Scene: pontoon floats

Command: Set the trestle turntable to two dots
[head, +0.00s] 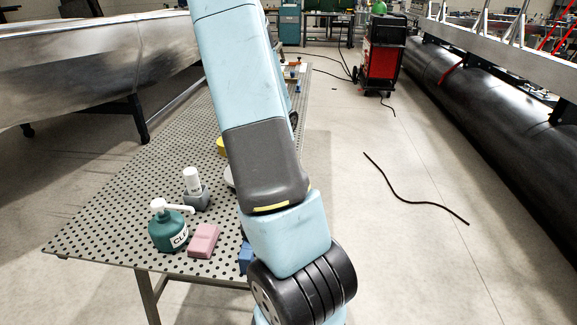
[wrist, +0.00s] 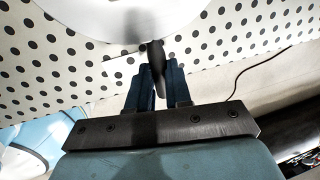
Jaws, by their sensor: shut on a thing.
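The turntable shows in the wrist view as a pale disc (wrist: 85,18) at the top, cut off by the frame. A dark, narrow handle (wrist: 156,50) stands out at its near edge. My gripper (wrist: 158,76) has its blue fingers on either side of this handle and is shut on it. In the head view my arm covers the gripper and most of the turntable; a pale rim (head: 229,177) at the arm's left edge may be part of it. I cannot make out any dot marks on the disc.
The perforated trestle table (head: 105,235) holds a green pump bottle (head: 168,230), a pink block (head: 204,240), a white-topped bottle (head: 193,180) in a grey holder and a blue object (head: 245,258). A yellow object (head: 221,146) lies farther back. Open floor with a black cable (head: 415,197) lies right.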

